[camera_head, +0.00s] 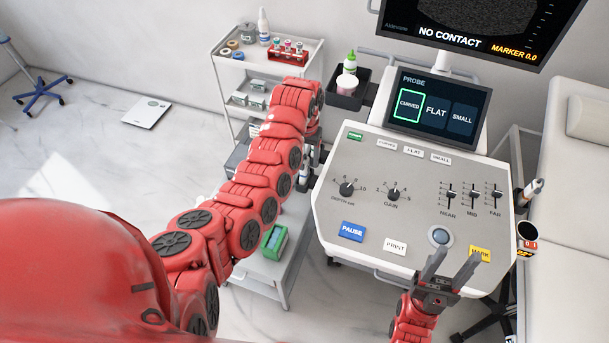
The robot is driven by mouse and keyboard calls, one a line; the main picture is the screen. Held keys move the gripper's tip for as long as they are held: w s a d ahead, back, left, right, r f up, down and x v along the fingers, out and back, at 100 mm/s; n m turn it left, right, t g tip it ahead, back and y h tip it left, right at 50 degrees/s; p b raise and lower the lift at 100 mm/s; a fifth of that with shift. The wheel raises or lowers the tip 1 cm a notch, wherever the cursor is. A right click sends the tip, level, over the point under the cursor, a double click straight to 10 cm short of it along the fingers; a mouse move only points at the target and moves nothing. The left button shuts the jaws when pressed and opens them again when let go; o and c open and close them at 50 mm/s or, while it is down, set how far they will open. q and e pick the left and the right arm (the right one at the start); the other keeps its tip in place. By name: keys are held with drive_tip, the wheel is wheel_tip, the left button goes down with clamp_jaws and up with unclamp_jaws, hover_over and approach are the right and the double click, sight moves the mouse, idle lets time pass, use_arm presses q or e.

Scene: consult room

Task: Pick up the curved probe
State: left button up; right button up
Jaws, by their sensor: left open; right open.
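The curved probe cannot be told apart for certain. Small white and dark probe-like parts show at the console's left side, mostly covered by my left arm. A white-and-dark probe (529,190) stands in a holder at the console's right edge; its type is unclear. My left arm reaches up and bends down beside the console's left edge. My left gripper (308,168) is there, open, small and partly hidden, close to those parts. My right gripper (454,258) is open and empty above the front right of the console (340,270), by the trackball and the MARK key.
A touch screen (438,106) has CURVED outlined in green, and the monitor (470,25) above reads NO CONTACT. A trolley (230,62) with bottles stands at the back left. An exam bed (570,220) is at the right.

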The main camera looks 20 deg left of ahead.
sight(305, 169)
use_arm(q)
wheel_tip(305, 169, down, 3)
drive_tip(key=shift+a+f+p, duration=0.15)
drive_tip(key=shift+f+p, duration=0.05)
drive_tip(key=shift+p, duration=0.7)
drive_tip(key=shift+w+f, duration=0.1)
drive_tip(key=shift+f, duration=0.5)
clamp_jaws()
